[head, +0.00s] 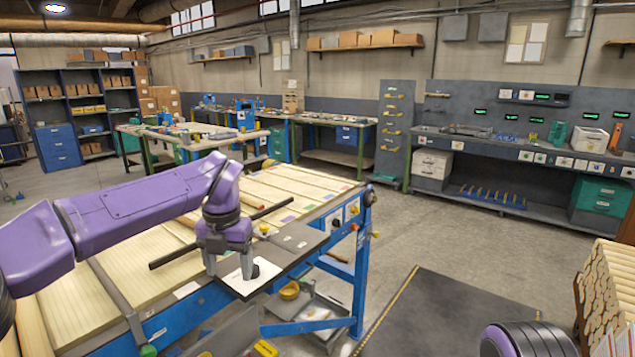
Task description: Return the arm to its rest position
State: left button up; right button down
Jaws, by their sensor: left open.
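My purple left arm (140,203) reaches in from the left over the wooden-topped workbench. Its left gripper (230,271) points down, open, with its fingers apart above a white plate (236,282) on the grey end of the bench. A small dark round piece (255,271) lies at the right finger; I cannot tell if they touch. Nothing shows held between the fingers. Part of my right arm (525,341) shows at the lower right edge; its gripper is out of view.
A dark bar (176,257) crosses the slatted bench top (140,258) behind the gripper. The blue bench frame (362,262) stands to the right, with a yellow bowl (289,291) below. A stack of light wood (612,290) stands at the right.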

pick_arm(q)
jog(key=w+a+f+m+t+y, duration=0.2)
jog(key=a+f+m+t+y, duration=0.3)
jog(key=f, duration=0.6)
jog(key=s+f+m+t+y+b, duration=0.1)
jog(key=s+f+m, duration=0.2)
jog(key=f+m, duration=0.35)
jog(key=s+f+m+t+b, duration=0.1)
jog(key=s+f+m+t, duration=0.2)
jog(key=f, duration=0.6)
jog(key=s+a+f+m+g+h, duration=0.25)
jog(key=s+f+m, duration=0.75)
jog(key=s+f, duration=0.55)
jog(key=s+a+f+m+g+b, duration=0.1)
jog(key=s+a+f+g, duration=0.1)
jog(key=s, duration=0.7)
jog(key=s+a+f+m+g+b, duration=0.1)
jog(key=s+a+f+m+g, duration=0.1)
jog(key=s, duration=0.7)
jog(key=shift+s+a, duration=0.4)
jog(key=shift+a, duration=0.05)
